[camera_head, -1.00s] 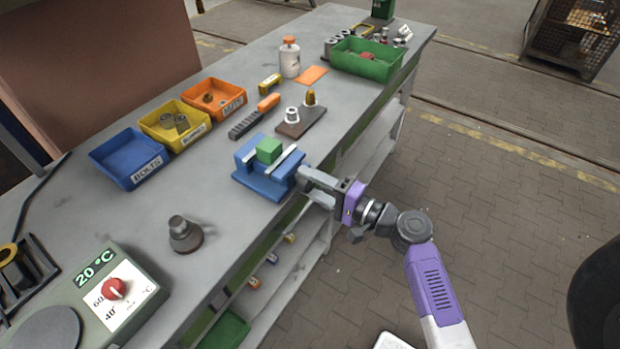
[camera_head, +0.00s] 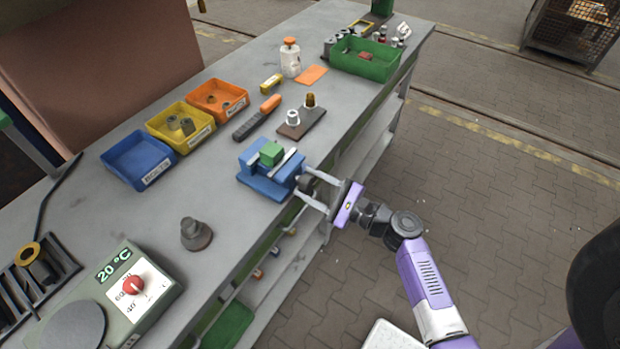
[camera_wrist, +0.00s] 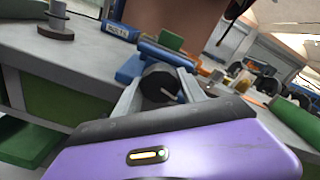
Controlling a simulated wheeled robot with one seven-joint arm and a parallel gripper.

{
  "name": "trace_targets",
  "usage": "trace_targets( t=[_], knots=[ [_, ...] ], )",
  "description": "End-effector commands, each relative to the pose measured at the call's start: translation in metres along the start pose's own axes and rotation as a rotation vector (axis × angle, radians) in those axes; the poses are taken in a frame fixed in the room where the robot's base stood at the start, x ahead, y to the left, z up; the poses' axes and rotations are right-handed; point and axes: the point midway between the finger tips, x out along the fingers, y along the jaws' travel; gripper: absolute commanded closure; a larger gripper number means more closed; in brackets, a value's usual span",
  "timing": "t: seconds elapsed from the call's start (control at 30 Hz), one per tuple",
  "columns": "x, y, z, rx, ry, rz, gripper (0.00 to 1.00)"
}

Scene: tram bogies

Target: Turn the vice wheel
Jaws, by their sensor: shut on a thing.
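The blue vice (camera_head: 262,184) sits at the bench's near edge with a green block (camera_head: 271,153) between its jaws. Its dark round wheel (camera_head: 309,184) is on the side facing my arm. My gripper (camera_head: 306,183) is shut on the wheel, with one finger on each side of its rim. In the wrist view the black wheel (camera_wrist: 160,82) lies between the two grey fingers, with the blue vice (camera_wrist: 165,53) behind it. The wheel's far face is hidden.
Blue (camera_head: 138,160), yellow (camera_head: 181,126) and orange (camera_head: 218,98) bins line the back of the bench. A grey weight-like part (camera_head: 196,234) and a green heater unit (camera_head: 128,290) stand at the left. A brown plate (camera_head: 302,124) lies beyond the vice. Floor to the right is clear.

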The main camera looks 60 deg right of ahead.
Motion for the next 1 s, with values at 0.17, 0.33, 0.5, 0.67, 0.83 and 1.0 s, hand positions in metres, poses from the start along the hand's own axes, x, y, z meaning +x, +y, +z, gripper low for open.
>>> trace_targets(
  t=[0.17,0.33,0.5,0.67,0.83,1.0],
  knots=[
    [-0.0010,-0.0017,0.0013,0.171,0.005,0.000,0.93],
    [-0.0012,-0.0014,0.0009,0.331,0.006,-0.001,0.93],
    [-0.0012,-0.0007,0.0003,0.492,0.005,-0.001,0.93],
    [-0.0010,0.0000,-0.0003,0.644,0.004,-0.001,0.93],
    [-0.0010,0.0013,-0.0012,0.806,0.004,0.000,0.93],
    [-0.0009,0.0018,-0.0016,0.960,0.004,0.000,0.93]
  ],
)
